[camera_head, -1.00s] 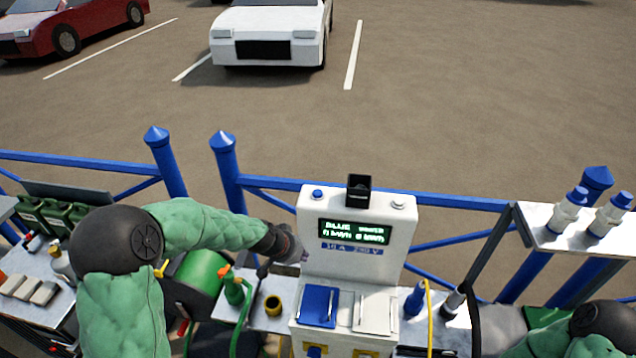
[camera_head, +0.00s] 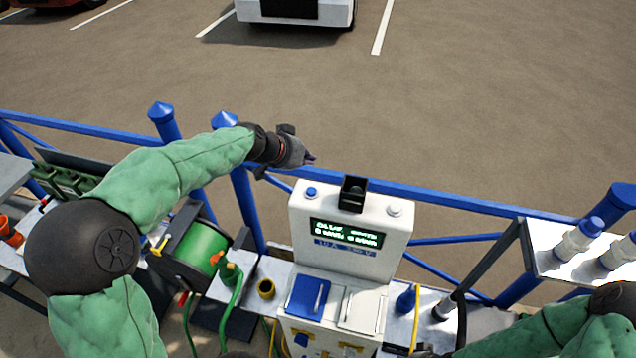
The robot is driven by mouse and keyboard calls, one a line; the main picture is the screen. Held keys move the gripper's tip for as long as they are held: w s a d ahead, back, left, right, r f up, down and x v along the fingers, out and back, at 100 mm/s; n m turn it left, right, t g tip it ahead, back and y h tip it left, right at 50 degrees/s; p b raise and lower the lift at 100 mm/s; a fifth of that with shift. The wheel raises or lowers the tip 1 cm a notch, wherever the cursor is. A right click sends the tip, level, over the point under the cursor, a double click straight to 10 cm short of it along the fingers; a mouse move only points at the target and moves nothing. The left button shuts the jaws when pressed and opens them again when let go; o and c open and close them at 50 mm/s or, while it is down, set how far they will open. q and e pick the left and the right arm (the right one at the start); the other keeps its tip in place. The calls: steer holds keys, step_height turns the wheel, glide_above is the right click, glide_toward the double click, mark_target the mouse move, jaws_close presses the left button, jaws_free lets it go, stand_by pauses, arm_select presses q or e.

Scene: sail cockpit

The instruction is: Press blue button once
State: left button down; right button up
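The blue button (camera_head: 311,192) is a small round cap on the top left of the white pedestal (camera_head: 300,235). A white button (camera_head: 394,211) sits on the top right. My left gripper (camera_head: 308,159) is above and slightly behind the blue button in the picture, apart from it as far as I can see. Its fingertips look close together, but they are too small to tell open from shut. My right arm shows at the bottom right; its gripper is not visible.
A black box (camera_head: 352,193) stands on the pedestal top between the buttons. A lit green display (camera_head: 346,235) is on its face. A blue railing (camera_head: 450,205) runs behind. A green hose reel (camera_head: 198,250) stands to the left, under my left arm.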

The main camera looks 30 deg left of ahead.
arm_select(q)
steer(key=shift+f, duration=0.2)
steer(key=b, duration=0.5)
glide_above(309, 191)
step_height(309, 191, down, 7)
steer(key=shift+a+f, duration=0.1)
steer(key=shift+f, duration=0.1)
steer(key=shift+f+b, duration=0.6)
steer(key=shift+b, duration=0.15)
stand_by(0.8)
steer(key=shift+f+b, duration=0.45)
steer(key=shift+b, duration=0.3)
